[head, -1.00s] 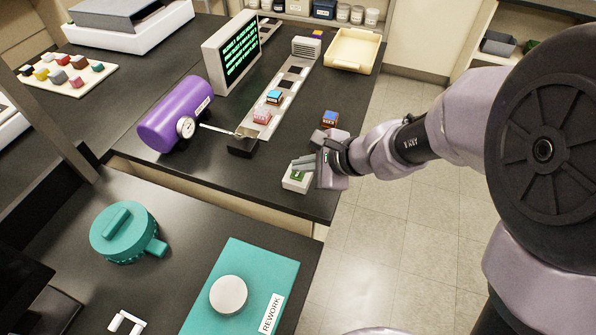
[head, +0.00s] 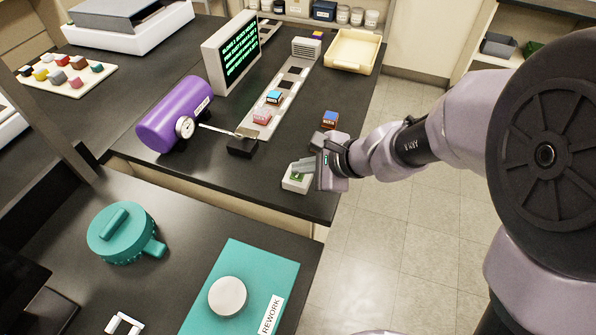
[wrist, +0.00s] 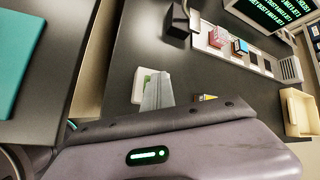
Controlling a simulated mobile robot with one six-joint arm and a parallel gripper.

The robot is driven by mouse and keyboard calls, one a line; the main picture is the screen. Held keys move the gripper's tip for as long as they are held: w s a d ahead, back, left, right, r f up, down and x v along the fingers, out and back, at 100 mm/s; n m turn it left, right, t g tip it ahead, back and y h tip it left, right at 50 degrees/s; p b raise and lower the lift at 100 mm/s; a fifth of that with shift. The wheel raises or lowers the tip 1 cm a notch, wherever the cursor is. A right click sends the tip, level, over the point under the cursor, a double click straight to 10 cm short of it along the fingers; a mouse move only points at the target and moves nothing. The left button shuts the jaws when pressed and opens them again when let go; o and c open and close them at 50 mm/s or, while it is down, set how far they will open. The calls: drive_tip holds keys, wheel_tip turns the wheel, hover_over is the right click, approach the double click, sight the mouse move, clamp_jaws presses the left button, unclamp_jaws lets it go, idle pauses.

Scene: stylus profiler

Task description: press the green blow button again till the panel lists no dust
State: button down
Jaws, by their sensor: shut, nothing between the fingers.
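The white button box (head: 294,184) sits near the front right corner of the far black bench, with a bit of green button (head: 298,176) showing on top. My gripper (head: 299,166) is shut and empty, its grey fingertips right over the box. They hide part of the button, and I cannot tell whether they touch it. The wrist view shows the fingers (wrist: 157,92) over the right part of the white box (wrist: 139,78). The panel (head: 241,60) is a screen with several lines of green text, too small to read for certain. It shows partly in the wrist view (wrist: 272,12).
A purple tank (head: 172,113) with a gauge and thin rod stands to the left. A strip (head: 262,131) with small coloured blocks runs behind the box. A blue-and-orange block (head: 330,119) lies near my gripper. A cream tray (head: 375,60) is farther back. The nearer bench holds a teal rework mat (head: 262,258).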

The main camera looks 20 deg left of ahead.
sight(302, 176)
drive_tip(key=shift+r+p, duration=0.55)
drive_tip(key=shift+r, duration=0.25)
wheel_tip(302, 176, up, 5)
drive_tip(key=p, duration=0.4)
idle(0.4)
drive_tip(key=s+d+r+n+t+h, duration=0.1)
drive_tip(key=s+d+r+n+h, duration=0.2)
drive_tip(key=s+d, duration=0.5)
drive_tip(key=s+d+r+n+t+h, duration=0.1)
drive_tip(key=s+d+r+n+h, duration=0.2)
drive_tip(key=s+d+r+n, duration=0.3)
drive_tip(key=s+d+r, duration=0.1)
drive_tip(key=s+d, duration=0.2)
drive_tip(key=d, duration=0.4)
drive_tip(key=shift+s+d+r, duration=0.15)
drive_tip(key=shift+d, duration=0.25)
